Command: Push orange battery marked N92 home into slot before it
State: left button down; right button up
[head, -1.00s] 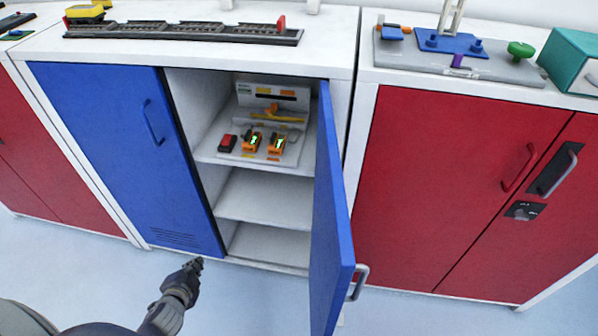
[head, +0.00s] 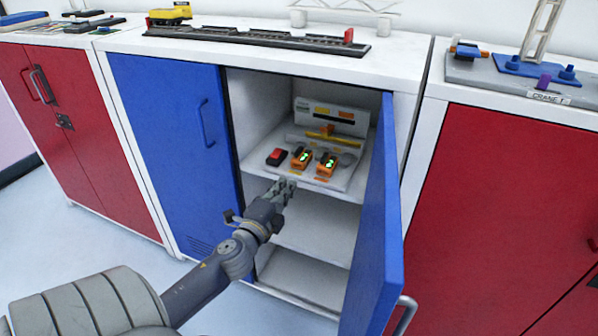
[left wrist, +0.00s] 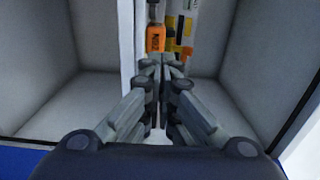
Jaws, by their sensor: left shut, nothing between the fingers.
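Two orange batteries with green-lit displays stand side by side on a pale charger board inside the open blue cabinet: a left one (head: 302,158) and a right one (head: 326,165). Their markings are too small to read in the head view. In the left wrist view an orange battery (left wrist: 156,40) shows a dark label that seems to read N92, just beyond the fingertips. I cannot tell which of the two it is. My left gripper (head: 284,186) is shut and empty, in front of the shelf edge, apart from the batteries. It also shows in the left wrist view (left wrist: 160,65). My right gripper is not in view.
The open blue door (head: 380,225) stands close on the right. The closed blue door (head: 180,150) is on the left. The lower shelf (head: 318,231) is empty.

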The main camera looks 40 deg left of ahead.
aim_at(301, 165)
pick_arm(q)
jog(key=x, duration=0.7)
jog(key=shift+f, duration=0.1)
jog(key=shift+w+a, duration=0.1)
jog(key=shift+w, duration=0.3)
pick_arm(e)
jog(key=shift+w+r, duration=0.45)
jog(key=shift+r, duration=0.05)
pick_arm(q)
jog(key=shift+x, duration=1.7)
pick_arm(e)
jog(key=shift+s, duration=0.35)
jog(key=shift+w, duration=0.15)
